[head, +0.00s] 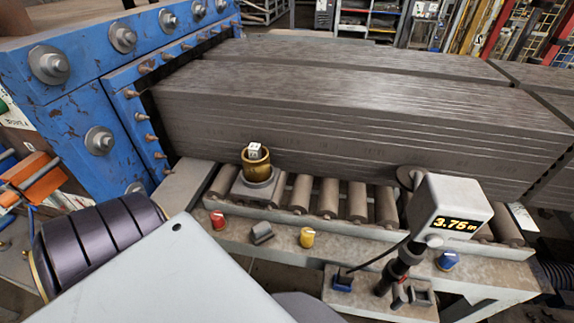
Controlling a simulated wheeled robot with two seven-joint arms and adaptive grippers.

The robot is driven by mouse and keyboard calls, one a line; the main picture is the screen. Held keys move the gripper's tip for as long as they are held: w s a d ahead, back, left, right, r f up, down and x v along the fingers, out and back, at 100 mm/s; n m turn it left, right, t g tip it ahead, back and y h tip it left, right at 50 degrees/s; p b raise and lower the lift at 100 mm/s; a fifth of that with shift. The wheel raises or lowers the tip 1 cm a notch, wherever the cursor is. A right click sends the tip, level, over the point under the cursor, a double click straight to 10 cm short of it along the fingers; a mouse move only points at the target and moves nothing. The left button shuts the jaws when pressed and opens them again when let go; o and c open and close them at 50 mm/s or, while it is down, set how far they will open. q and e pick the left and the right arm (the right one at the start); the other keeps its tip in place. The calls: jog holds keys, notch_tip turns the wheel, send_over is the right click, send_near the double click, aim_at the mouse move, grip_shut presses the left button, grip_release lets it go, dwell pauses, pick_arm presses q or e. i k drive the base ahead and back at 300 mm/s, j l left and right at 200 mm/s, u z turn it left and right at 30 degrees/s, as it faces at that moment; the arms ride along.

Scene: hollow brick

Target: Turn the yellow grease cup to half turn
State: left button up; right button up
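The yellow grease cup (306,238) is a small yellow knob with a pale top, on the front ledge of the roller bed, right of the middle. Its turn mark is too small to read. A red cup (217,219) stands to its left and a blue cup (447,260) to its right on the same ledge. Neither of my grippers shows in the head view. A large pale panel and a dark ribbed cylinder at the lower left look like parts of my own body. Nothing is seen touching the yellow cup.
A grey fitting (261,233) sits between the red and yellow cups. A brass pot (256,165) with a white cube stands on the rollers behind. A blue machine (80,110) stands left.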

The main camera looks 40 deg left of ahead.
aim_at(307, 234)
jog(key=j+u, duration=0.15)
jog(key=u, duration=0.85)
